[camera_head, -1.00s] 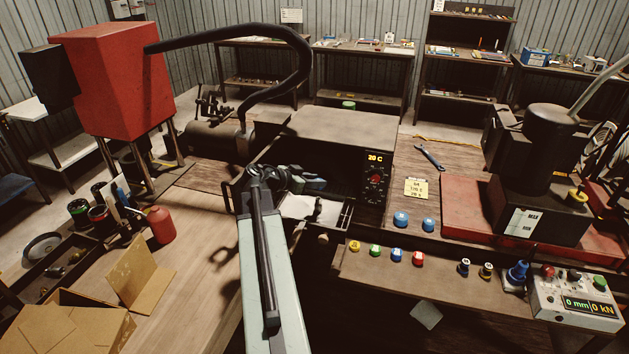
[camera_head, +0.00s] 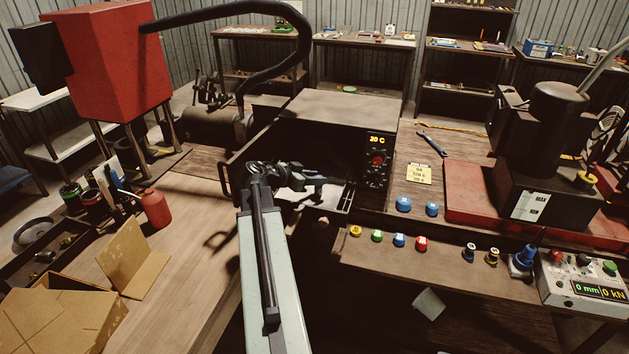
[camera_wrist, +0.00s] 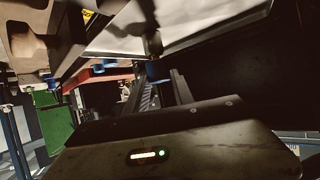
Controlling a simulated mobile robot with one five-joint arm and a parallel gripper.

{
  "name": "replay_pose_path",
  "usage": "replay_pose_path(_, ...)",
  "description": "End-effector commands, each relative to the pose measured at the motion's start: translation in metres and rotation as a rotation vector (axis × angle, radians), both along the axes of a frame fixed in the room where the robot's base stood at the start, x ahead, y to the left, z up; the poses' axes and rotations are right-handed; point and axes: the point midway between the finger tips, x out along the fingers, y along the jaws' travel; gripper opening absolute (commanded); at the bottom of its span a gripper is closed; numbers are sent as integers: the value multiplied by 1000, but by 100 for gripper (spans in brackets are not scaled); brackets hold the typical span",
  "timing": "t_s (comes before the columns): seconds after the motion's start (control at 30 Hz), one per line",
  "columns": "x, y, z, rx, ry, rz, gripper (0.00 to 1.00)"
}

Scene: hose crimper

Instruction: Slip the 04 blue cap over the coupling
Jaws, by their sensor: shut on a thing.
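My gripper (camera_head: 308,184) is at the middle of the head view, low in front of the dark oven box and over a pale tray. In the wrist view, its fingers (camera_wrist: 160,82) reach away from the camera. A small blue piece, seemingly the blue cap (camera_wrist: 158,69), shows between the fingertips, mostly hidden. A dark upright part (camera_wrist: 150,25) with a brassy end shows just above it; I cannot tell whether they touch or whether this is the coupling. Two more blue caps (camera_head: 403,204) (camera_head: 432,208) stand on the bench to the right.
A row of coloured pieces (camera_head: 399,240) sits on the front ledge. The press (camera_head: 545,190) stands on a red base at right, with its control box (camera_head: 588,282) in front. A red bottle (camera_head: 156,208) and cardboard (camera_head: 132,258) are at left. The oven box (camera_head: 340,107) stands behind my gripper.

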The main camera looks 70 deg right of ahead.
Motion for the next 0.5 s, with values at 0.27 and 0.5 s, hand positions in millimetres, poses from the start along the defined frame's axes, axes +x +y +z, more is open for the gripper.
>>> replay_pose_path(0.27, 0, 0, -10, 0, 0, -1, 0)
replay_pose_path(0.5, -1, 0, -9, 0, 0, -1, 46)
